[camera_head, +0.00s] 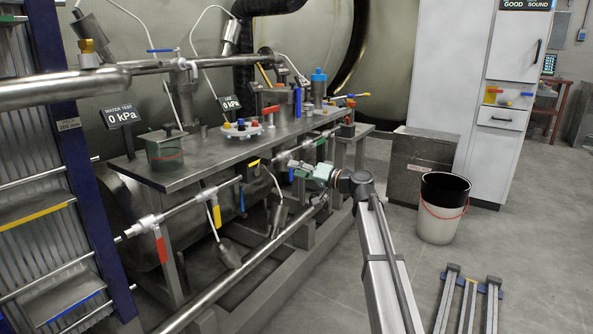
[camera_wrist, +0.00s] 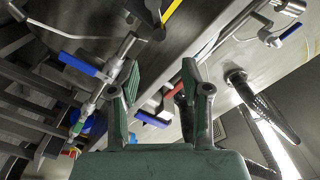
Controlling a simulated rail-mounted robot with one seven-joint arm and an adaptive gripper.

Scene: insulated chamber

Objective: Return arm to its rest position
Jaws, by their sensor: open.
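My gripper (camera_head: 318,174) shows small and greenish in the head view, at the end of my arm, beside the right end of the metal bench and its pipework. My arm reaches up to it from the bottom of the picture. In the wrist view my gripper (camera_wrist: 160,76) has its two green fingers spread apart, with nothing held between them. Beyond the fingers are pipes, a red handle (camera_wrist: 178,90) and a blue handle (camera_wrist: 152,118). Whether a finger touches any of these I cannot tell.
The metal bench (camera_head: 165,178) carries valves and gauges. A long pipe (camera_head: 255,255) runs low in front of it. A black-and-white bucket (camera_head: 441,222) and a metal box (camera_head: 420,165) stand to the right. Floor (camera_head: 535,240) is open right of the bucket. A metal stand (camera_head: 468,305) is at lower right.

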